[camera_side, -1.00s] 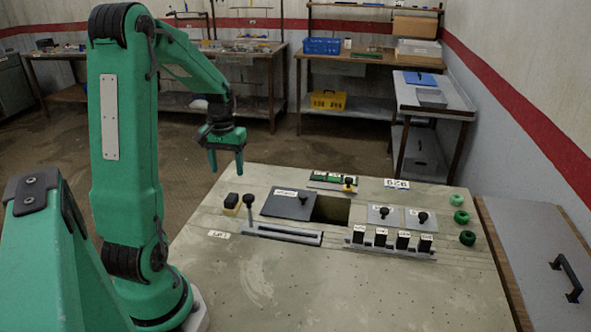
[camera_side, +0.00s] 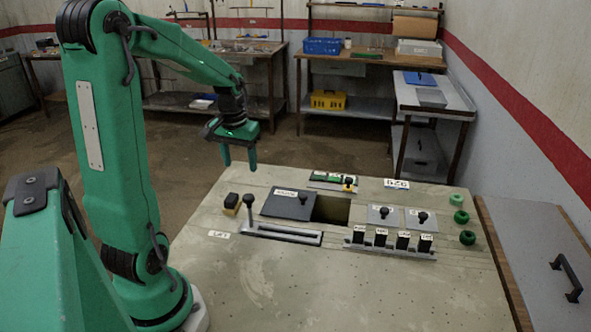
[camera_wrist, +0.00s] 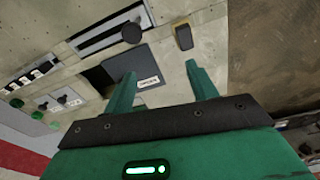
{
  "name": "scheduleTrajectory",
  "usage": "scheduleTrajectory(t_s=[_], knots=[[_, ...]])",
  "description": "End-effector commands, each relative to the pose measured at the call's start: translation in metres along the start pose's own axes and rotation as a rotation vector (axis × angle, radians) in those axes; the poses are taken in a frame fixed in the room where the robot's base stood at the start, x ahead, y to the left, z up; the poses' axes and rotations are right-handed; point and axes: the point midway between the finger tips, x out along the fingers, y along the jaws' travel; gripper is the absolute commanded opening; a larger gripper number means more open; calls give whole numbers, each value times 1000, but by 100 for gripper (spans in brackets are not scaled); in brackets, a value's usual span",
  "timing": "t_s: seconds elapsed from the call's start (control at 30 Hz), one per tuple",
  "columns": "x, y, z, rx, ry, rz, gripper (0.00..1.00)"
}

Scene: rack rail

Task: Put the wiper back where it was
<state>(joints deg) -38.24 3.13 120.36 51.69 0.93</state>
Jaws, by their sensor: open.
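A small block with a black top and a yellowish lower part (camera_side: 231,203) stands on the left of the bench panel; it may be the wiper, but I cannot read any label on it. In the wrist view this block (camera_wrist: 184,37) is near the top, beyond my fingers. A slotted slide rail (camera_side: 285,234) with a black-knobbed lever (camera_side: 249,202) at its left end lies beside it. My gripper (camera_side: 239,163) is open and empty, held above the panel's back left edge. Its fingers (camera_wrist: 160,72) also show in the wrist view, apart with nothing between them.
A row of black blocks (camera_side: 391,240) stands to the right, with green round knobs (camera_side: 461,217) at the right edge. The front of the panel (camera_side: 300,285) is clear.

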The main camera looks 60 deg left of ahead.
Motion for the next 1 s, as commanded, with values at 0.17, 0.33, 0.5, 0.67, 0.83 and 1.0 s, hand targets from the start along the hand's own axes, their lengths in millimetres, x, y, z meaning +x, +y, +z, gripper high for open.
scheduleTrajectory(t_s=[0.17, 0.33, 0.5, 0.67, 0.83, 1.0], knots=[[-32, 44, 24, 124, 80, 15, 57], [-56, 78, 53, 238, 151, 37, 57], [-75, 104, 87, 349, 222, 68, 57], [-88, 123, 120, 453, 287, 106, 57], [-97, 135, 152, 550, 346, 148, 57], [-100, 140, 172, 610, 383, 178, 57]])
